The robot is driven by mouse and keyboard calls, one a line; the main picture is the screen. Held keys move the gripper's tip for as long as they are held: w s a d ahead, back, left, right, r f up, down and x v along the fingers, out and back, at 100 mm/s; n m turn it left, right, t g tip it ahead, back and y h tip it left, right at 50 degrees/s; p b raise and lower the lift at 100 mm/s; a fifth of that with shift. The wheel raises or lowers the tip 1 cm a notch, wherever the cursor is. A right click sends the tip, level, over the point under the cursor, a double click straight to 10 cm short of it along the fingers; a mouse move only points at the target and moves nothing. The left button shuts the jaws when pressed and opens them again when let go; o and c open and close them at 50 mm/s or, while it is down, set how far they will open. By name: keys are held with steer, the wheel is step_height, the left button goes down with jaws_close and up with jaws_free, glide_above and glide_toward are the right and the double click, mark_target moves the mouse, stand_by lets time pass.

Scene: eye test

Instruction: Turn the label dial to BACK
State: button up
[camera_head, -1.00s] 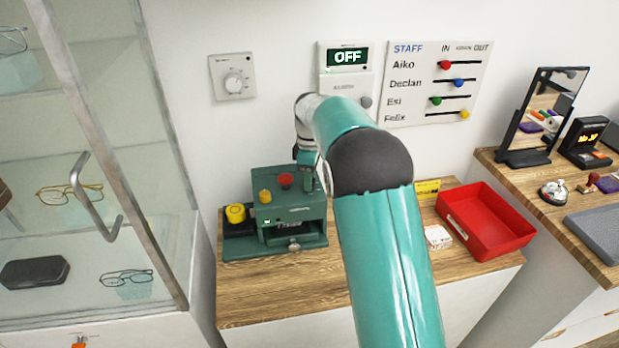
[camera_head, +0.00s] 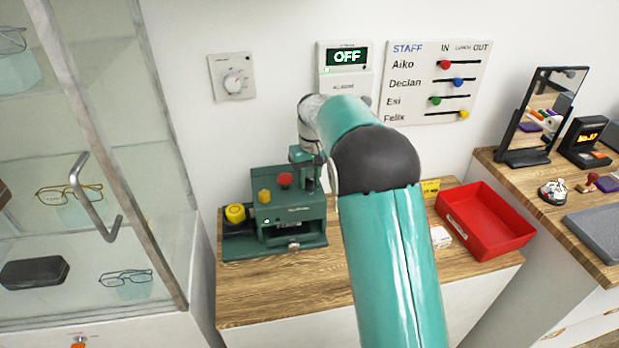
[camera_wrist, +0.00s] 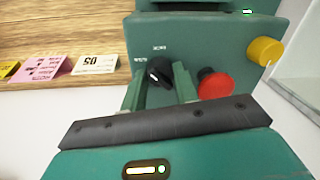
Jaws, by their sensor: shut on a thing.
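The green label machine (camera_head: 268,212) stands on the wooden counter, with yellow and red buttons on top. In the wrist view its top (camera_wrist: 215,35) carries a small black dial (camera_wrist: 159,71), with tiny pale lettering beside it that I cannot read surely. My gripper (camera_wrist: 160,86) has its two green fingers on either side of the dial and is shut on it. The red button (camera_wrist: 215,84) is close beside the right finger. In the head view my gripper (camera_head: 306,164) is over the machine's right rear part; the dial is hidden there.
A yellow knob (camera_wrist: 265,51) also stands on the machine. A red tray (camera_head: 452,225) and a small white box (camera_head: 440,237) lie to the right on the counter. A glass cabinet (camera_head: 150,150) is at left. The wall holds a thermostat (camera_head: 220,92) and an OFF display (camera_head: 347,57).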

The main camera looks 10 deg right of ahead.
mark_target(312, 180)
steer(key=m, duration=0.4)
steer(key=shift+s+m, duration=0.1)
steer(key=shift+m, duration=2.1)
steer(key=shift+f, duration=0.1)
steer(key=o, duration=1)
steer(key=shift+t, duration=0.3)
steer(key=r, duration=1.4)
steer(key=shift+s+d, duration=0.2)
steer(key=shift+d, duration=0.1)
